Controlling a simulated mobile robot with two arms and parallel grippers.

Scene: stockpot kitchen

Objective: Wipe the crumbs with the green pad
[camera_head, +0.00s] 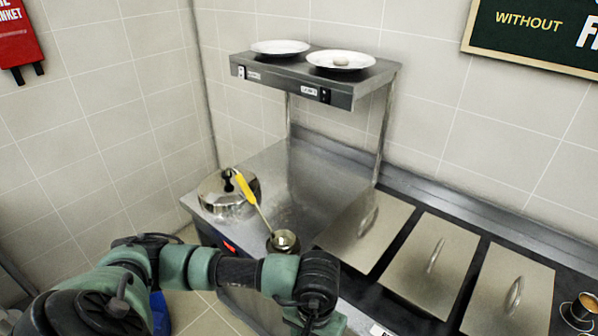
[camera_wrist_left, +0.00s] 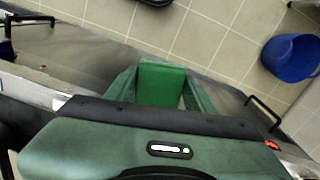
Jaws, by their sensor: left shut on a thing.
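In the left wrist view, the green pad (camera_wrist_left: 161,82) sits between the fingers of my left gripper (camera_wrist_left: 160,95), which is shut on it. The body of the gripper covers much of that view, so I cannot tell whether the pad touches anything beneath. In the head view my left arm reaches in from the left along the counter's front, and its hand runs off the bottom edge; the pad is not visible there. I cannot make out any crumbs in either view. My right gripper is not in view.
A lidded steel pot (camera_head: 213,199), a yellow-handled utensil (camera_head: 247,187) and a small metal container (camera_head: 285,242) stand on the counter's left. Handled metal lids (camera_head: 430,262) line the right. A shelf (camera_head: 360,84) holds two plates. A blue bucket (camera_wrist_left: 290,57) stands on the floor.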

